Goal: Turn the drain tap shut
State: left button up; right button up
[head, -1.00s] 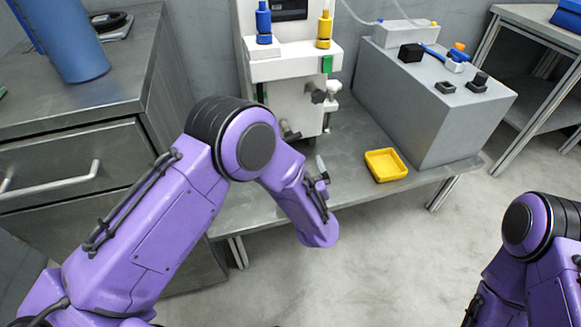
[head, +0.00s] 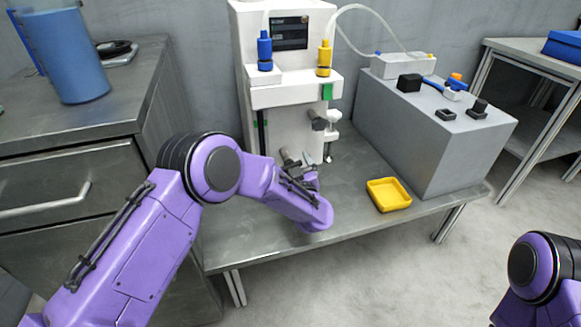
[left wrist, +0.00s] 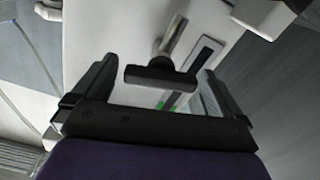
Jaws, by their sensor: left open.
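The drain tap (head: 289,160) is a small dark handle low on the front of the white machine (head: 292,135). In the left wrist view it shows as a dark T-shaped handle (left wrist: 150,76) on a grey stem. My left gripper (left wrist: 156,82) is open, with one finger on each side of the handle and visible gaps between. In the head view my left gripper (head: 304,164) is at the tap, partly hidden by my purple wrist. My right gripper is out of view; only part of the right arm shows at lower right.
A dark knob (head: 318,122) and white spout (head: 332,133) stick out above the tap. A yellow tray (head: 388,194) lies on the metal bench (head: 345,222) to the right. A grey box (head: 432,140) stands behind it. A drawer cabinet (head: 70,180) stands at left.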

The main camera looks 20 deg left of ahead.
pick_arm(q)
jog(key=c, duration=1)
jog(key=shift+o, duration=0.2)
jog(key=m+p, duration=0.2)
jog(key=p, duration=0.1)
jog(key=shift+d+r, duration=0.1)
jog(key=shift+r, duration=0.25)
jog(key=shift+f+m, duration=0.15)
jog(key=shift+m, duration=0.25)
jog(key=shift+f, duration=0.2)
jog(key=o, duration=1)
jog(key=shift+c, duration=0.2)
jog(key=shift+s+d, duration=0.15)
jog(key=shift+s, duration=0.1)
jog(key=p+v, duration=0.3)
jog(key=v, duration=0.7)
